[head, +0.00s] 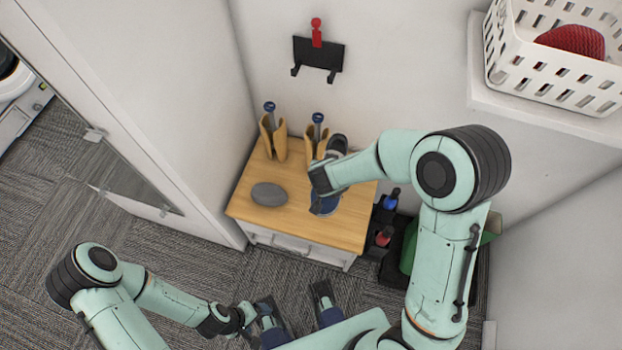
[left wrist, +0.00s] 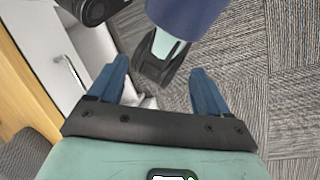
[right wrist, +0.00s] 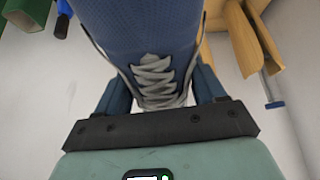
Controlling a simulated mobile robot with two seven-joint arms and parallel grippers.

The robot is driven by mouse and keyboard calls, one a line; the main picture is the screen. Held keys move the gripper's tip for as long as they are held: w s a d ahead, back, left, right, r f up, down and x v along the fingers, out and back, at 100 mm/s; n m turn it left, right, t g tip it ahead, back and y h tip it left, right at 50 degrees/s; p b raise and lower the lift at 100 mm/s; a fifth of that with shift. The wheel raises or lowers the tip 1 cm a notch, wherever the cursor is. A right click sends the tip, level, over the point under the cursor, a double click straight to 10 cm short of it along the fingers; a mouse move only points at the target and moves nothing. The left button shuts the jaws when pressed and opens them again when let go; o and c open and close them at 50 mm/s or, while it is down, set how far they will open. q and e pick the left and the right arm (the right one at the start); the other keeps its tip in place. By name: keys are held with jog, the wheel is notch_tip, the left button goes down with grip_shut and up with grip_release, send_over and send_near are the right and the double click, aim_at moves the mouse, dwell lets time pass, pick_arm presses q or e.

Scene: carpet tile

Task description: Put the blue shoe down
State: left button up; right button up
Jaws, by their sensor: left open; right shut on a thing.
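The blue shoe (head: 323,206) is at the right part of the wooden cabinet top (head: 285,220). My right gripper (head: 322,188) is shut on it. In the right wrist view the shoe (right wrist: 150,30) fills the space between the fingers, with its grey laces facing the camera. The head view does not clearly show whether the sole touches the wood. My left gripper (left wrist: 158,78) is open and empty, low over the carpet in front of the cabinet.
A grey oval object (head: 268,194) lies on the cabinet top's left. Two tan upright pieces (head: 272,142) with blue-knobbed rods stand at its back. A white basket (head: 565,92) sits on a shelf.

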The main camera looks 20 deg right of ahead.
jog(key=shift+f+b, duration=0.3)
jog(key=shift+f, duration=0.15)
notch_tip(320, 180, down, 15)
jog(key=b, duration=0.8)
jog(key=shift+r, duration=0.1)
notch_tip(320, 180, down, 4)
jog(key=shift+s+r+b, duration=0.1)
jog(key=shift+r+b, duration=0.1)
jog(key=shift+b, duration=1)
jog(key=shift+a+f, duration=0.1)
jog(key=shift+f, duration=0.25)
pick_arm(q)
jog(key=w+a+f+t+y, duration=0.1)
jog(key=w+a+f, duration=0.1)
jog(key=w+f, duration=0.3)
jog(key=w+a+f+t+y, duration=0.1)
jog(key=w+a+f+t, duration=0.1)
jog(key=w+f, duration=0.3)
notch_tip(320, 180, down, 3)
jog(key=shift+w+a+r+n, duration=0.15)
jog(key=shift+w+a+n, duration=0.2)
jog(key=shift+a, duration=0.45)
pick_arm(e)
jog(key=shift+r, duration=0.15)
pick_arm(q)
jog(key=shift+s, duration=0.15)
pick_arm(e)
jog(key=o, duration=1.2)
